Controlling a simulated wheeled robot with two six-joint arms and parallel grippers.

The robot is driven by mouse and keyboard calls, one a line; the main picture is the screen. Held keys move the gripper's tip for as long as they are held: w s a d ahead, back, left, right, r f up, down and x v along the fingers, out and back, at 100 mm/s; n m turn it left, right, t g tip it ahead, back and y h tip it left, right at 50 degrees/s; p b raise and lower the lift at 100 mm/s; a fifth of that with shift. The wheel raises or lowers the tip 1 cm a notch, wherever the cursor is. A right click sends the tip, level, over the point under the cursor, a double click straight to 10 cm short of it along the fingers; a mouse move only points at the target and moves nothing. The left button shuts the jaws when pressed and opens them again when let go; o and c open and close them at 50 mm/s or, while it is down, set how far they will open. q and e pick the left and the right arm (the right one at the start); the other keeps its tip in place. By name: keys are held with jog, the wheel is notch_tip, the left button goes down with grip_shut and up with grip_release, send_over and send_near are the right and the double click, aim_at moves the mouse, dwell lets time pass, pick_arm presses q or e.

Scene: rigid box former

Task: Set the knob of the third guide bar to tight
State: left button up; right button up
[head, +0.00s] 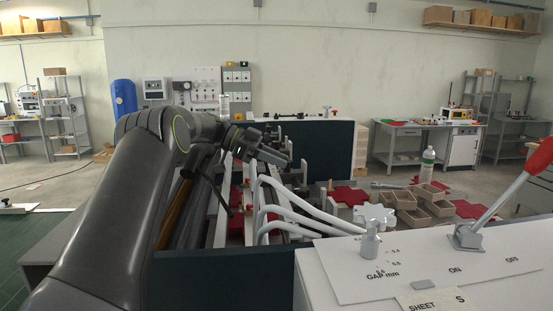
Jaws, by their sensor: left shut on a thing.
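My left gripper (276,154) reaches in from the left over the box former, above and behind the white bent guide bars (300,213). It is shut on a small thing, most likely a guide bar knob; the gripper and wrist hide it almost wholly. Which bar it belongs to, and its setting, I cannot tell. The guide bars run side by side in the middle of the machine, with red parts among them. My right gripper is not in view.
A white panel (440,265) marked GAP mm, ON and OFF stands at the front right. It carries a red-handled lever (507,193) and a small grey knob (371,240). Small open boxes (432,203) and a bottle (427,164) stand behind it.

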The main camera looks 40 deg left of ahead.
pick_arm(q)
jog(key=o, duration=1)
jog(key=shift+a, duration=0.1)
jog(key=shift+p+v, duration=0.95)
jog(key=shift+v, duration=2.7)
jog(key=shift+s, duration=0.1)
